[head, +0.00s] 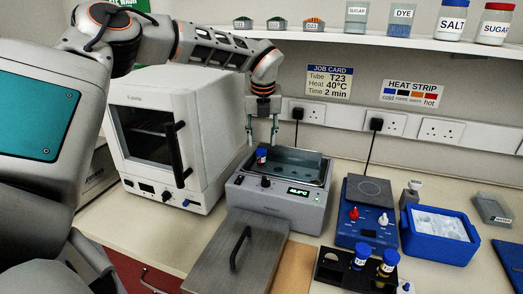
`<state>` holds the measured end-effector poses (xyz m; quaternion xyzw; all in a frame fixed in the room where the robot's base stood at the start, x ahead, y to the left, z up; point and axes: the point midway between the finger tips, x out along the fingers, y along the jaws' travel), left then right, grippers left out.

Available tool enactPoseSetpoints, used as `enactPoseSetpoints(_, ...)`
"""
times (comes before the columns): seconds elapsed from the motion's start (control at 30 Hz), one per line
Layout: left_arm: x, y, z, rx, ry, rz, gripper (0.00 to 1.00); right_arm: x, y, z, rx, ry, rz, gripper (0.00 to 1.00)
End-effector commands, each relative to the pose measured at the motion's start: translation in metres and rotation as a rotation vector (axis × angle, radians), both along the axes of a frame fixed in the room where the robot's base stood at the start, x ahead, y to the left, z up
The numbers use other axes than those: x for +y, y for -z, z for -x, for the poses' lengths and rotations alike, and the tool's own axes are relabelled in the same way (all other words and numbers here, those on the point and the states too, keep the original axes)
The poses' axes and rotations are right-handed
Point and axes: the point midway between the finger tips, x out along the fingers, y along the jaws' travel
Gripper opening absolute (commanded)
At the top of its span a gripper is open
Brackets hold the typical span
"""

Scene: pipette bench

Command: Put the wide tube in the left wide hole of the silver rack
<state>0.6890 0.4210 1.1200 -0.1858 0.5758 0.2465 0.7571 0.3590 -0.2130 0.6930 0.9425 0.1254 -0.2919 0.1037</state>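A small tube with a blue and red top (261,157) stands at the left side of the grey water bath (270,206). A silvery plate with dark holes (306,160) shows inside the bath; the tube seems to stand in its left part, but the hole itself is hidden. My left gripper (262,132) points down above this tube, its two fingers apart and empty, with a gap between fingertips and cap. My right gripper is not in view.
A white oven (150,130) stands left of the bath. A grey metal lid with a handle (232,262) lies in front of it. To the right are a blue hotplate unit (366,222) and a blue ice box (437,245). A shelf (340,36) runs above.

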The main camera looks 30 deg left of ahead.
Motion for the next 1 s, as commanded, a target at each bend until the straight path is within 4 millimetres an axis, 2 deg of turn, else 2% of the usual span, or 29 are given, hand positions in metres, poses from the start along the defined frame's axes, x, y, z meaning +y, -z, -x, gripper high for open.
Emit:
enactPoseSetpoints(0.03, -0.002, -0.011, 0.002, -0.004, 0.000, 0.001, 0.38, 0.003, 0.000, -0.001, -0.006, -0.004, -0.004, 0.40)
enactPoseSetpoints(0.2, -0.007, -0.041, 0.009, -0.002, 0.000, 0.001, 0.38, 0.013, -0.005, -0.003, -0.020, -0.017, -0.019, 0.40)
enactPoseSetpoints(0.4, -0.010, -0.060, 0.013, -0.001, 0.000, -0.001, 0.38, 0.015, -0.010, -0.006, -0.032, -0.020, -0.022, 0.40)
enactPoseSetpoints(1.0, -0.011, -0.064, 0.014, 0.000, 0.000, 0.000, 0.38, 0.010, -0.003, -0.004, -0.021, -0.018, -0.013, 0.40)
